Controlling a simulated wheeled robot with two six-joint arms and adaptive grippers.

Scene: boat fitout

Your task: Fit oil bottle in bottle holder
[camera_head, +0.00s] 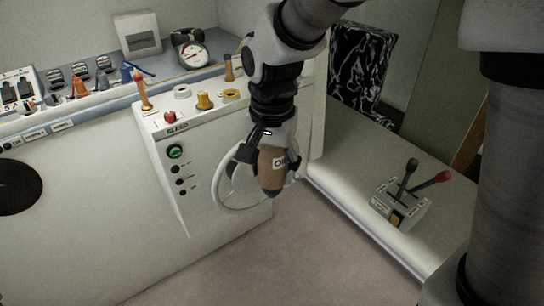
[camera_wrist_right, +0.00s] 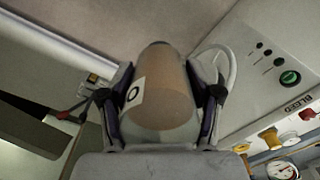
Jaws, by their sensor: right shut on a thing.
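My right gripper (camera_head: 267,152) is shut on the brown oil bottle (camera_head: 270,182), which has a white label with dark letters. The bottle hangs in front of the white console, its narrow end pointing down. In the right wrist view the bottle (camera_wrist_right: 165,92) sits between the two fingers of the gripper (camera_wrist_right: 160,98). A white ring-shaped part (camera_head: 223,205) is behind and beside the bottle at the console front, partly hidden by it. I cannot tell whether this is the bottle holder. My left gripper is not in view.
The console top (camera_head: 160,121) carries orange-yellow fittings, a red knob (camera_head: 170,117) and a white ring (camera_head: 182,92). A gauge (camera_head: 193,54) and switches stand behind it. A lever box (camera_head: 401,205) is on the right bench. The floor (camera_head: 290,255) below is clear.

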